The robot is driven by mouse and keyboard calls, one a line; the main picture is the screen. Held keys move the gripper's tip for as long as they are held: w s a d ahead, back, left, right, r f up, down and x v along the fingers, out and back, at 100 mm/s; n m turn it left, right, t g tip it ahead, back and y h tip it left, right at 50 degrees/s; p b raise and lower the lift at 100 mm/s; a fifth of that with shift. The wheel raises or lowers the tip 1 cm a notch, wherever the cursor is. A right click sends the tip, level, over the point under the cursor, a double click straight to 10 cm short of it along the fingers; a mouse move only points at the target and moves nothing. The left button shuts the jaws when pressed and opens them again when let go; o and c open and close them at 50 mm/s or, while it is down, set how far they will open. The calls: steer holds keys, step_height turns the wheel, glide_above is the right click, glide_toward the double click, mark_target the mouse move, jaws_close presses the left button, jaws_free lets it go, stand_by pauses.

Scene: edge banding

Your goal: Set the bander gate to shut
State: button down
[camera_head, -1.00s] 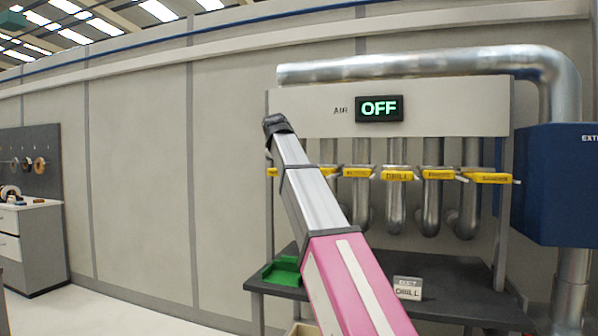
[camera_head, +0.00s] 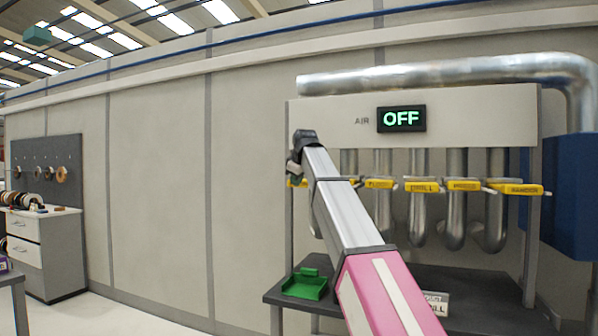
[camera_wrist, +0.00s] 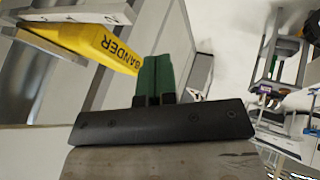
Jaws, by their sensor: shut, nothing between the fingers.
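The bander gate's yellow handle (camera_wrist: 95,45), marked "BANDER", runs across the upper left of the wrist view. In the head view only a small yellow piece (camera_head: 297,183) of the leftmost handle shows beside my arm; the rest is hidden. My gripper (camera_wrist: 155,72) shows green fingers shut together and empty. The handle's lower right end is close beside the fingers' left side; I cannot tell whether they touch. The handle is not gripped. The gate's position cannot be told from these views.
Other yellow handles (camera_head: 422,187) stand in a row right of my arm, under a panel whose display (camera_head: 401,118) reads OFF. Below is a dark bench (camera_head: 470,287) with a green tray (camera_head: 305,284).

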steer(key=shift+w+d+f, duration=0.1)
steer(key=shift+w+d, duration=0.1)
steer(key=shift+w, duration=0.5)
steer(key=shift+w+d+f, duration=0.15)
steer(key=shift+w, duration=0.55)
steer(key=shift+w+d+f, duration=0.1)
steer(key=shift+w+d, duration=0.1)
steer(key=shift+w, duration=0.5)
steer(key=shift+w, duration=0.1)
steer(key=w+d, duration=0.1)
steer(key=w, duration=0.1)
steer(key=w+d, duration=0.1)
steer(key=w, duration=0.4)
steer(key=shift+w+d, duration=0.2)
steer(key=shift+d, duration=0.2)
steer(key=shift+r, duration=0.1)
